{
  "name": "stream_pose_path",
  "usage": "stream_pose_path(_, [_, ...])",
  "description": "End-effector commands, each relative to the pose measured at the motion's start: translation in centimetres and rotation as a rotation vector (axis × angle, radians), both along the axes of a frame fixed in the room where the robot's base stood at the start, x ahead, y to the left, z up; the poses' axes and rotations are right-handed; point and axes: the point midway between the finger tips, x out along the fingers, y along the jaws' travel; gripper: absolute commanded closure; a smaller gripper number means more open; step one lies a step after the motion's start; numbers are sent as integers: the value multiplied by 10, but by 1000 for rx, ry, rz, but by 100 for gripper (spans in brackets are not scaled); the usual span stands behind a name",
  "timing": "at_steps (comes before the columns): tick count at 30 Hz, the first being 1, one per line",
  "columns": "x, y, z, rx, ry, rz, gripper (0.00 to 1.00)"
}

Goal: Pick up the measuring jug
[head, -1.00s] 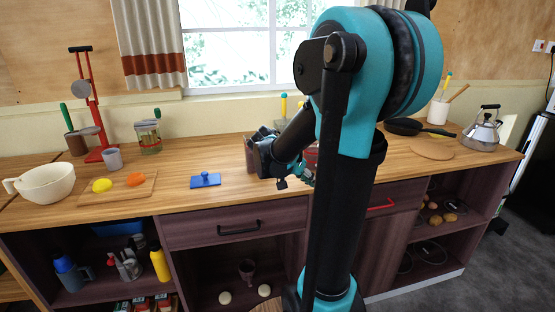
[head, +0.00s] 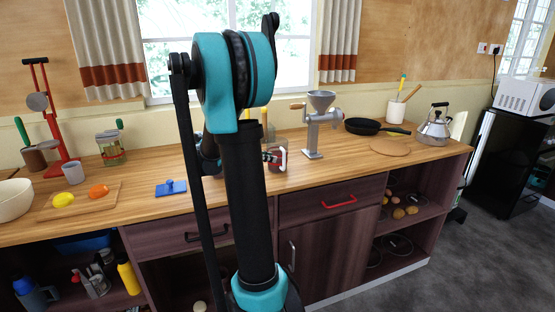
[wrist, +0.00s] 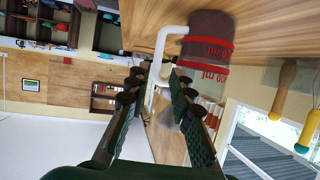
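The measuring jug (wrist: 208,45) is a dark brown-red cylinder with red "ml" markings and a white handle. It fills the upper middle of the wrist view, on the wooden worktop. In the head view the jug (head: 279,161) stands just right of my arm, partly hidden. My gripper (wrist: 158,85) is open, its two dark fingers pointing at the jug. The white handle lies between the fingertips in the wrist view; I cannot tell if they touch it. In the head view my gripper is mostly hidden behind my arm.
A grey grinder (head: 314,125) stands right of the jug, with a black pan (head: 365,126) and kettle (head: 434,126) beyond. The front worktop is mostly clear.

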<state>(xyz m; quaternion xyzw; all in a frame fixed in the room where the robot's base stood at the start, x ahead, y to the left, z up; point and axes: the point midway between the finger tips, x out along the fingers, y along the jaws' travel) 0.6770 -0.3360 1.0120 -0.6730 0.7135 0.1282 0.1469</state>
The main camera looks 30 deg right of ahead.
Motion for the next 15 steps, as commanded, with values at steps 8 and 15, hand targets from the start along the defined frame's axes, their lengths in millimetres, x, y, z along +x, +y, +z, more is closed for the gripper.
stream_pose_path(8, [-1,-22,-9,0,0,0,78])
stream_pose_path(15, [-6,-52,-15,0,0,-3,78])
